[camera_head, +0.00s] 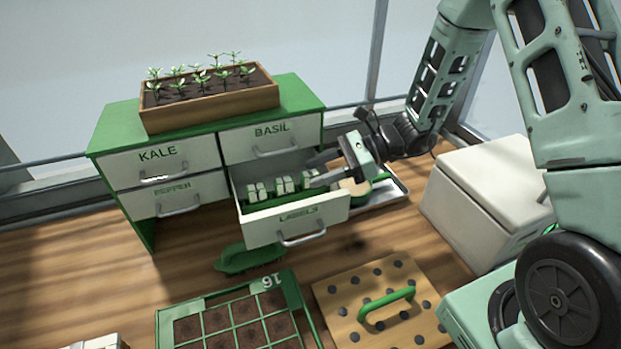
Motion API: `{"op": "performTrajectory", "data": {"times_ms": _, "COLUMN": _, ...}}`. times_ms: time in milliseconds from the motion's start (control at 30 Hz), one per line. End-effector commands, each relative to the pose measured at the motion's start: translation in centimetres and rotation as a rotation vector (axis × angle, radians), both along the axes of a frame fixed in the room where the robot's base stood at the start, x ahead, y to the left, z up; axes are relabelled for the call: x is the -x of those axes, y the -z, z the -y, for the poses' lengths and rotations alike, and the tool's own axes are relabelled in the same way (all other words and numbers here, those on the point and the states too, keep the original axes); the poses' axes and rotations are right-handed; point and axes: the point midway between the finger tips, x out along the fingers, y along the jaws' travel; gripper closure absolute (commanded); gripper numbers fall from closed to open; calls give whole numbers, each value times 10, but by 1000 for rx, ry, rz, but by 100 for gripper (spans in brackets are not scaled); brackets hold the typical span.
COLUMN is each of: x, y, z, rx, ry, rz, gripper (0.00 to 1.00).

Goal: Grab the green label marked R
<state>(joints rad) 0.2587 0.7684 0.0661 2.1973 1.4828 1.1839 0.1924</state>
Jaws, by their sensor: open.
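The drawer marked LABELS (297,222) is pulled out of the green cabinet. Several small pale labels (284,184) stand in a row inside it, with green showing at their bases. I cannot read any letter on them, so I cannot tell which one is marked R. My gripper (315,171) is open, with its fingers pointing left over the right part of the open drawer, close to the labels at that end. I see nothing between the fingers. The fingers and the drawer front hide part of the drawer's contents.
The cabinet (108,130) has closed drawers marked KALE and BASIL, and a wooden planter (214,113) of seedlings on top. A metal tray (393,196) lies right of the drawer, with a white box (488,185) beyond. A green brush, seed tray and dotted board (342,297) lie in front.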

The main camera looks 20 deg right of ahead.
Motion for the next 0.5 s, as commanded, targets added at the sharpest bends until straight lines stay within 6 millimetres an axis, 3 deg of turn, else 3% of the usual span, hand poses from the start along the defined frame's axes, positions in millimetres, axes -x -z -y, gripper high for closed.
{"op": "performTrajectory", "data": {"times_ms": 167, "x": 0, "y": 0, "z": 0, "rx": 0, "ry": 0, "rz": 1, "gripper": 54}}
{"op": "performTrajectory", "data": {"times_ms": 333, "x": 0, "y": 0, "z": 0, "rx": 0, "ry": 0, "rz": 1, "gripper": 100}}
{"op": "performTrajectory", "data": {"times_ms": 500, "x": 0, "y": 0, "z": 0, "rx": 0, "ry": 0, "rz": 0, "gripper": 100}}
